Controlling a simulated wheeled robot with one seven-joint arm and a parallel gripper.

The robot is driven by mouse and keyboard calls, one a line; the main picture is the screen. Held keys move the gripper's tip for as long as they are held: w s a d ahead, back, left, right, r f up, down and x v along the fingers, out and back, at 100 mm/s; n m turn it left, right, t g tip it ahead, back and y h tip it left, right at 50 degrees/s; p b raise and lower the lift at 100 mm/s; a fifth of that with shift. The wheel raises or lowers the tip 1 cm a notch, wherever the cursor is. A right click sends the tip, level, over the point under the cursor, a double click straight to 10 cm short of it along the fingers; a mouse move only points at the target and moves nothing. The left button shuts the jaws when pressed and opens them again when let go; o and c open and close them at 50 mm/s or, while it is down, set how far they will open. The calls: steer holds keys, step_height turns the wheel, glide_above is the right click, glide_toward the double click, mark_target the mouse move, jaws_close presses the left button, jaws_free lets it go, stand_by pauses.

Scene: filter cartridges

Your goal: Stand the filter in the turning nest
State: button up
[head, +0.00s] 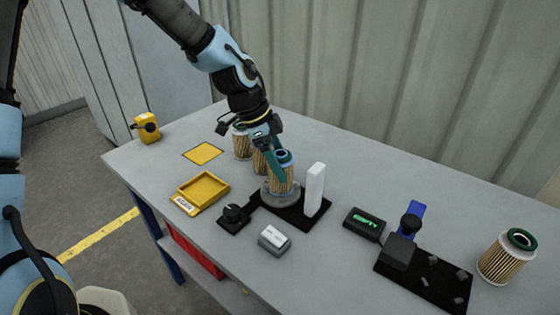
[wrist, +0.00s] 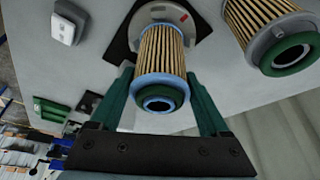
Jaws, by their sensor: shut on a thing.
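A pleated filter (head: 284,181) with a blue end ring stands upright at the turning nest (head: 268,196), a grey round holder on a black plate. My gripper (head: 278,167) is shut on this filter near its upper end, coming from above. In the wrist view the filter (wrist: 160,52) lies between the two teal fingers of my gripper (wrist: 160,78), its blue ring and dark bore facing the camera. Its far end meets the grey nest (wrist: 190,22), which shows a red mark. I cannot tell whether it is fully seated.
A white post (head: 315,188) stands close right of the nest. Other filters stand behind my gripper (head: 241,143) and at the far right (head: 507,257). A yellow tray (head: 202,192), a black knob (head: 234,216) and a grey box (head: 274,240) are nearby.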

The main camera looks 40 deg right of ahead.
stand_by(0.3)
steer(key=o, duration=1.3)
steer(key=shift+r+p, duration=0.95)
steer(key=shift+r, duration=0.05)
steer(key=shift+r+p, duration=2.95)
steer(key=shift+r, duration=0.3)
